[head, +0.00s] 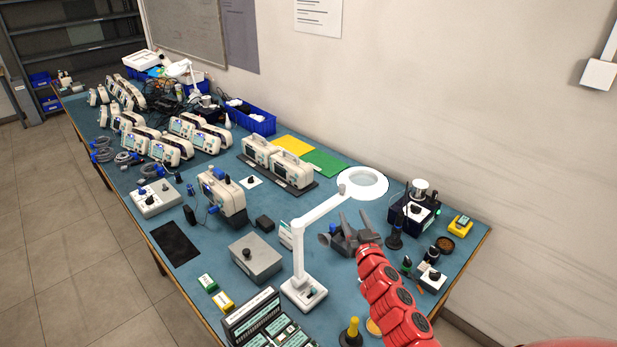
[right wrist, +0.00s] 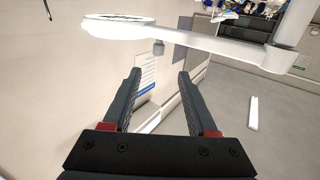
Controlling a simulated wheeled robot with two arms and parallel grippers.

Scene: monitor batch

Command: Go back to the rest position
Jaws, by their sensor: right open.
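My right arm, red, comes in from the bottom right of the head view. Its dark grey right gripper (head: 348,232) is above the blue workbench (head: 215,279), close to the right of the white magnifier lamp (head: 298,250). In the right wrist view the right gripper (right wrist: 157,75) has its two fingers wide apart with nothing between them. The lamp's white arm and ring head (right wrist: 120,28) cross the top of that view, beyond the fingertips. My left gripper is not in view.
A blue-black soldering station (head: 424,214) and small tools stand right of the gripper. A grey box (head: 256,258) and a white monitor (head: 222,197) stand to the left. More monitors (head: 290,170) line the bench. The wall runs along the back, with open floor (head: 60,235) at left.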

